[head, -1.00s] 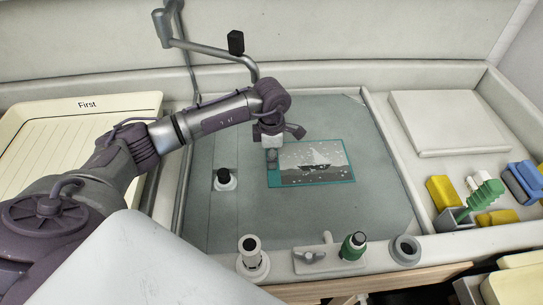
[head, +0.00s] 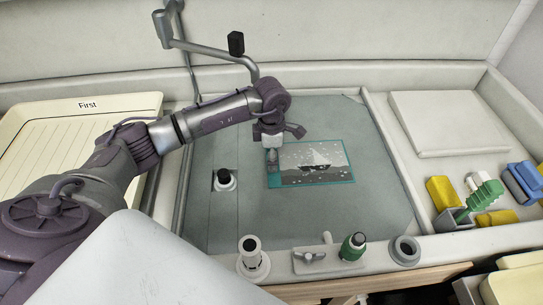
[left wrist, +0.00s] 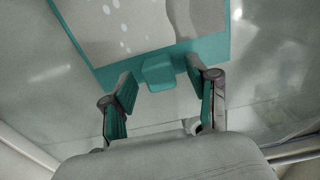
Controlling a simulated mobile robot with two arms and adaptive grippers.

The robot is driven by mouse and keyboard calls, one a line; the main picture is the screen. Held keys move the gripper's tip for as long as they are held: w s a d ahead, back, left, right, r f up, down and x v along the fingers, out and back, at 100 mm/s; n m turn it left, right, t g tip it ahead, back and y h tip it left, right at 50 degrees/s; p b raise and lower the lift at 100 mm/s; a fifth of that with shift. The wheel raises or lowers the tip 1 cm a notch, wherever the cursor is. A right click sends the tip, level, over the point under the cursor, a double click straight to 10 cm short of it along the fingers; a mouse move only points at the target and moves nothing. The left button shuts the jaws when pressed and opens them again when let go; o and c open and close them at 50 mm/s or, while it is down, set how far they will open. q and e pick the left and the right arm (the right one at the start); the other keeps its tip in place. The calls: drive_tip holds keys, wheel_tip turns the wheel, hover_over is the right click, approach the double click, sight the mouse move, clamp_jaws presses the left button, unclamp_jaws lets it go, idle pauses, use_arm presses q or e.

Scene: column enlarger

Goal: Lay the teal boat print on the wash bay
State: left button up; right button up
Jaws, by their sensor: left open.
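The teal boat print (head: 318,163) lies flat on the grey-green worktop, a grey picture of a sailing boat with a teal border. In the left wrist view its teal edge (left wrist: 192,48) carries a small raised teal tab (left wrist: 159,71). My left gripper (head: 272,160) is at the print's left edge. In the left wrist view its open fingers (left wrist: 162,88) stand on either side of the tab, with nothing held. No wash bay is labelled as such; a ribbed cream tray marked "First" (head: 35,163) is at the left. My right gripper is out of view.
A black-topped knob (head: 224,178) stands left of the print. A bent metal arm (head: 205,49) rises behind. A pale slab (head: 450,122) and coloured blocks are at right.

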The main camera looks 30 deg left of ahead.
use_arm(q)
drive_tip(key=shift+r+p, duration=2.3)
drive_tip(key=shift+r, duration=1.55)
wheel_tip(320, 180, up, 12)
drive_tip(key=shift+f, duration=0.1)
